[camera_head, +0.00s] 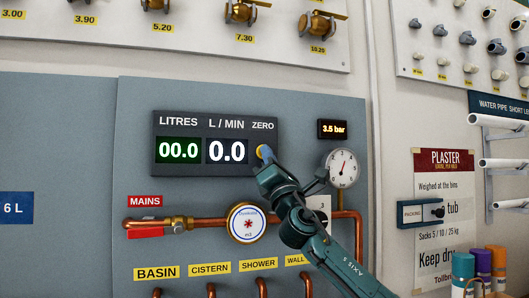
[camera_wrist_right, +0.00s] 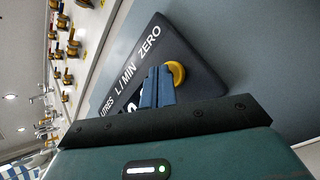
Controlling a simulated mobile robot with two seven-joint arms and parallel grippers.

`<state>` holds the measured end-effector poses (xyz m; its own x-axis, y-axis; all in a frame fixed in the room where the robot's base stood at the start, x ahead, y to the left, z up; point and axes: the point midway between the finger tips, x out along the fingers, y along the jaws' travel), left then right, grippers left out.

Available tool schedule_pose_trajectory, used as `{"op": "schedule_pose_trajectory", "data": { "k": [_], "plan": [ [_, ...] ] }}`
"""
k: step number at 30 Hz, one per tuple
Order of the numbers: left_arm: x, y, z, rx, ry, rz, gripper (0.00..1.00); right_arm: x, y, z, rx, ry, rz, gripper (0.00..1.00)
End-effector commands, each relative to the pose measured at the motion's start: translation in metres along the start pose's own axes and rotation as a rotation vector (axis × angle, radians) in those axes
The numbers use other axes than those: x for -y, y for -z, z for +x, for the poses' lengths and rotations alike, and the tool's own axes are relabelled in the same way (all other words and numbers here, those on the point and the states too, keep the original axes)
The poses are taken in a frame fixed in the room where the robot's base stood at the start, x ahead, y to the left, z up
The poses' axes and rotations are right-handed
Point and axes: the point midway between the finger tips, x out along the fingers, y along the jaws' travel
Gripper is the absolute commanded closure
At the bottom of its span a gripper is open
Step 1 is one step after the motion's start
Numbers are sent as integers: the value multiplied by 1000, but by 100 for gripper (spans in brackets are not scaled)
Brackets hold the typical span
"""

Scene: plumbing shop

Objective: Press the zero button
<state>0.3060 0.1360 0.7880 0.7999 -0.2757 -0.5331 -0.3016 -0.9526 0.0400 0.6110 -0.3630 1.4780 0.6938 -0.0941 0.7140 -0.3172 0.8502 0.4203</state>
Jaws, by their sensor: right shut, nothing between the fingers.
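The zero button is a round yellow knob (camera_head: 262,151) under the word ZERO, at the right end of the dark meter panel (camera_head: 200,118). The panel's displays read 00.0 litres and 0.0 L/min. My right gripper (camera_head: 263,160) is shut and empty, its blue fingertips at the button and hiding part of it. In the right wrist view the yellow button (camera_wrist_right: 177,73) shows just beside the shut fingertips (camera_wrist_right: 158,76). I cannot tell whether they touch it. My left gripper is not in view.
A pressure gauge (camera_head: 342,167) and a 3.5 bar display (camera_head: 333,129) sit right of the meter panel. Below run copper pipes (camera_head: 348,214) with a red-handled valve (camera_head: 146,232) and a round water meter (camera_head: 248,223). Brass fittings hang above.

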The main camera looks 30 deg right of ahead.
Motion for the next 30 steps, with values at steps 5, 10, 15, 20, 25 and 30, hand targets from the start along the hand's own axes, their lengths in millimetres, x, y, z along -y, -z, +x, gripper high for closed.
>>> {"op": "schedule_pose_trajectory", "data": {
  "k": [5,10,15,20,25,30],
  "plan": [
    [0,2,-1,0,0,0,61,-2,-3,-4,0,0,-1,100],
    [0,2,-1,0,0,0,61,-2,-3,-4,0,0,0,100],
    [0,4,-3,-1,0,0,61,-8,-8,-10,0,-2,0,100],
    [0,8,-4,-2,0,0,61,-16,-16,-21,-1,-2,-1,100],
    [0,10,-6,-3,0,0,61,-25,-25,-34,-1,-1,-1,100],
    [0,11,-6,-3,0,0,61,-31,-32,-43,0,-1,-1,100]
  ]
}}
